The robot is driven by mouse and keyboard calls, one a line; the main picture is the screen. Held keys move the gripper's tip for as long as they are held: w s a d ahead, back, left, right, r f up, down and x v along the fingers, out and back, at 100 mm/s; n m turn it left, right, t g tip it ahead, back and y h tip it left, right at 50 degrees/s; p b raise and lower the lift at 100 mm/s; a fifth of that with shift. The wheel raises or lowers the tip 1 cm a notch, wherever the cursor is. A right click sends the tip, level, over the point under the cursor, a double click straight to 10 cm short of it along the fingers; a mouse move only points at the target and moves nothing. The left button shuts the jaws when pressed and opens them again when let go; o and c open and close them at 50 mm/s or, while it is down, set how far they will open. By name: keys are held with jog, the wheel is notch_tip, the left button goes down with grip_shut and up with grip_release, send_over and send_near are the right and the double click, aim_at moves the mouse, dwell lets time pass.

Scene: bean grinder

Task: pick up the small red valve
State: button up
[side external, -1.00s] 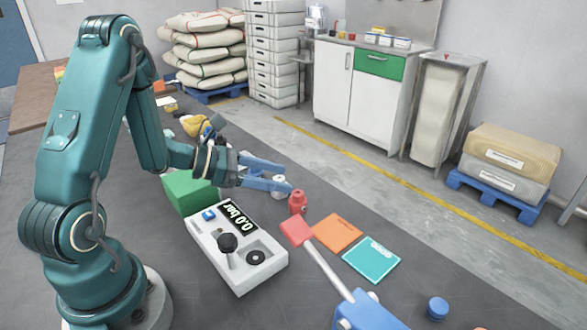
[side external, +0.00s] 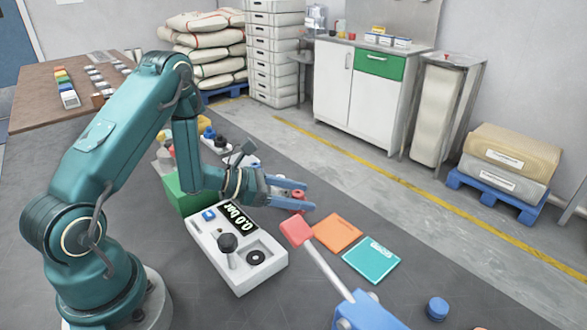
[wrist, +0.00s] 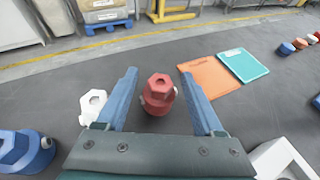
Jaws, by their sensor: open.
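The small red valve (wrist: 158,94) stands upright on the dark table, with a hexagonal top. In the wrist view it is between my open fingers, with a gap on each side, nearer the right finger. In the side view the red valve (side external: 298,194) is partly hidden by my gripper (side external: 306,196). My gripper (wrist: 160,82) is open, its two blue fingers low and level on either side of the valve.
A white valve (wrist: 92,106) stands just outside the left finger, and a blue valve (wrist: 26,150) further left. Orange (side external: 338,233) and teal (side external: 371,260) pads lie to the right. A white device with a display (side external: 235,248) and a red-ended lever (side external: 296,232) are close by.

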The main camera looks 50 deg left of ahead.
grip_shut()
jog(key=shift+s, duration=0.1)
dwell(0.3)
